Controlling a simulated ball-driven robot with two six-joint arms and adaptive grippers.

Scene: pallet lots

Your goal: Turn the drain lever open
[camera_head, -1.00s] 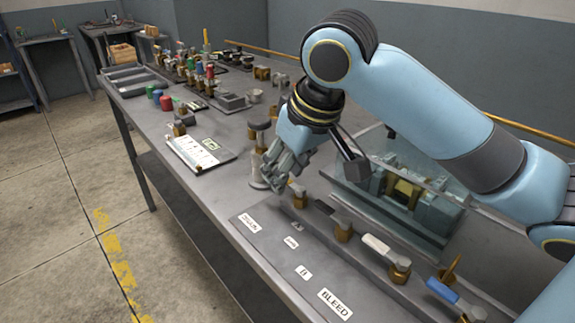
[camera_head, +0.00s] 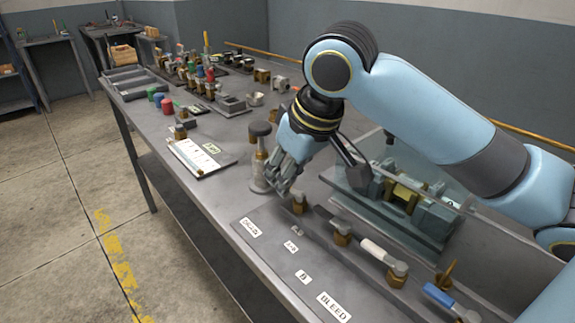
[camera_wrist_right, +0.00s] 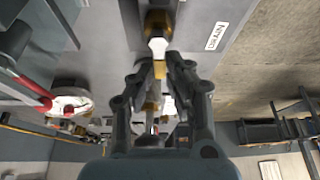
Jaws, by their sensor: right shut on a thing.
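The drain valve (camera_head: 298,205) is a brass body with a grey hub at the far end of a row of valves along the bench strip. In the right wrist view its hub (camera_wrist_right: 158,46) sits just beyond my fingertips, beside a label reading DRAIN (camera_wrist_right: 217,36). My right gripper (camera_head: 279,188) is at this valve. In the right wrist view its fingers (camera_wrist_right: 160,70) are shut on the drain lever, which they mostly hide. The lever's exact angle is hard to tell. My left gripper is not in view.
Other valves have a dark lever (camera_head: 324,212), a white lever (camera_head: 376,250) and a blue lever (camera_head: 438,294). A BLEED label (camera_head: 333,306) lies in front. A clear-covered green machine (camera_head: 425,220) stands right.

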